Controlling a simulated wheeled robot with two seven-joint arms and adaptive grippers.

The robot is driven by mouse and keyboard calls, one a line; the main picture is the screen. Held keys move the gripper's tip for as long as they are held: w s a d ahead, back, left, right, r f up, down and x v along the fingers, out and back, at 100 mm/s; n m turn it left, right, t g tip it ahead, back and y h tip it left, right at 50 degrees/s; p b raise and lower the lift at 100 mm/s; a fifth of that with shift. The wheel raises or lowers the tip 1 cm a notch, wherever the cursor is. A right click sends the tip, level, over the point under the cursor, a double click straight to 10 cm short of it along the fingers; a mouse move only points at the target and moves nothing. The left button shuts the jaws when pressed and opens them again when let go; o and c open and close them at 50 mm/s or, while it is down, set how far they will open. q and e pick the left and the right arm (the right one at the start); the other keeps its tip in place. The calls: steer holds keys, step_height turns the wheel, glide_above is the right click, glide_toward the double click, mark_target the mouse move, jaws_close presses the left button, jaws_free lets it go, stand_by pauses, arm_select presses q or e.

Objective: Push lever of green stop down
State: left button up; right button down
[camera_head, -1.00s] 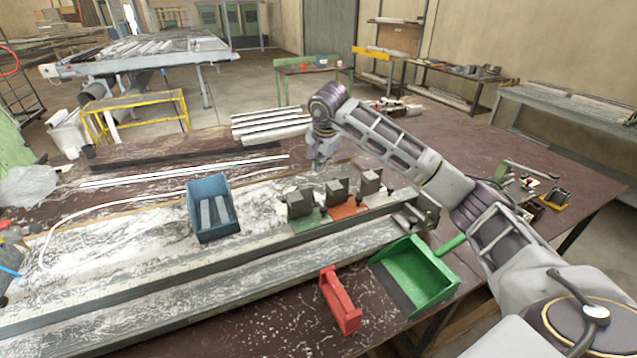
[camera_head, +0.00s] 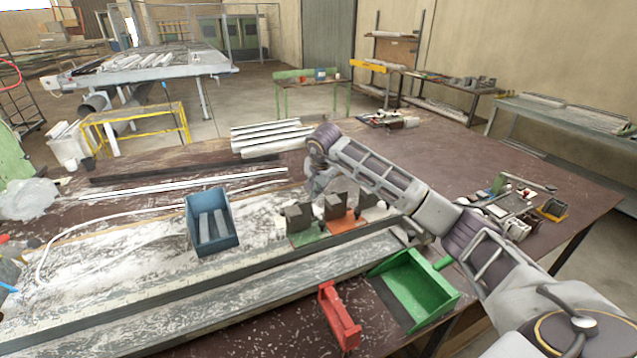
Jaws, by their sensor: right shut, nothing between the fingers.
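The green stop (camera_head: 304,238) is a dark grey block on a green plate, clamped along the long rail on the bench. An orange stop (camera_head: 342,222) stands just right of it, and a third, pale-based stop (camera_head: 369,203) is right of that. My right gripper (camera_head: 314,197) is shut and empty, pointing down just behind the green and orange stops. I cannot tell whether it touches either block. The lever of the green stop is too small to make out, perhaps hidden by the block or gripper. My left gripper is out of view.
A blue bin (camera_head: 211,226) with metal pieces stands left of the stops. A green bin (camera_head: 421,286) and a red holder (camera_head: 340,317) are at the front. Pale profiles (camera_head: 270,139) lie behind the gripper. The brown tabletop right of my arm has small tools.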

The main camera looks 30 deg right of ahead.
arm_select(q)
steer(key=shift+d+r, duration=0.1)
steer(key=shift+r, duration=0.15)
arm_select(e)
steer(key=shift+x, duration=1.5)
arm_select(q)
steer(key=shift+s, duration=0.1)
